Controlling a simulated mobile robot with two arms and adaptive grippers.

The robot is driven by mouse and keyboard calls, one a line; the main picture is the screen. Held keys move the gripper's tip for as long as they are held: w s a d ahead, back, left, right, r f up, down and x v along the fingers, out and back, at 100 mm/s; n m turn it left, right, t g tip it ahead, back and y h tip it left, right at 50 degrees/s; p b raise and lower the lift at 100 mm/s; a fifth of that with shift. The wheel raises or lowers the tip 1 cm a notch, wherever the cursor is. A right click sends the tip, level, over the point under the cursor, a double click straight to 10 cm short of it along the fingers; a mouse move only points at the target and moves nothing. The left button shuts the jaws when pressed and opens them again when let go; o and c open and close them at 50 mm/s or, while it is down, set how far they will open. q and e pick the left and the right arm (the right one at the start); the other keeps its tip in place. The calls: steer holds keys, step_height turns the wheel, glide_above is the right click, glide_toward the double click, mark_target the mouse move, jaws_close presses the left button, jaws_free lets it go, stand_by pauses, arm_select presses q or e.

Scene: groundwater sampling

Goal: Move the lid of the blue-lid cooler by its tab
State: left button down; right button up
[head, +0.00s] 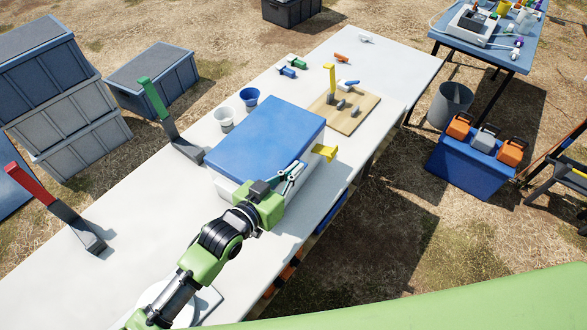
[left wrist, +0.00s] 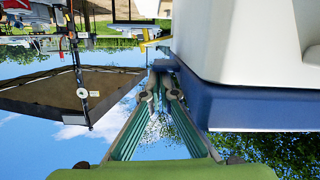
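The cooler has a flat blue lid (head: 268,138) over a white body (head: 226,186) and stands on the long white table. The lid appears seated. My left gripper (head: 297,168) is at the lid's near right edge. In the left wrist view, upside down, the blue lid (left wrist: 255,108) and white body (left wrist: 230,40) fill the right. There my left gripper's fingertips (left wrist: 160,88) are close together with a narrow gap, beside a small blue tab (left wrist: 165,64) at the lid's edge. I cannot tell whether they grip it. My right gripper is not in view.
A yellow bracket (head: 325,152) stands just beyond the gripper. Two cups, one white (head: 224,118) and one blue (head: 250,97), stand behind the cooler. A wooden board (head: 352,117) with small parts lies farther along the table (head: 385,62). A green-topped stand (head: 152,97) rises at the left edge.

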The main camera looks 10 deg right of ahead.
arm_select(q)
steer(key=shift+s+f, duration=0.15)
steer(key=shift+f, duration=0.25)
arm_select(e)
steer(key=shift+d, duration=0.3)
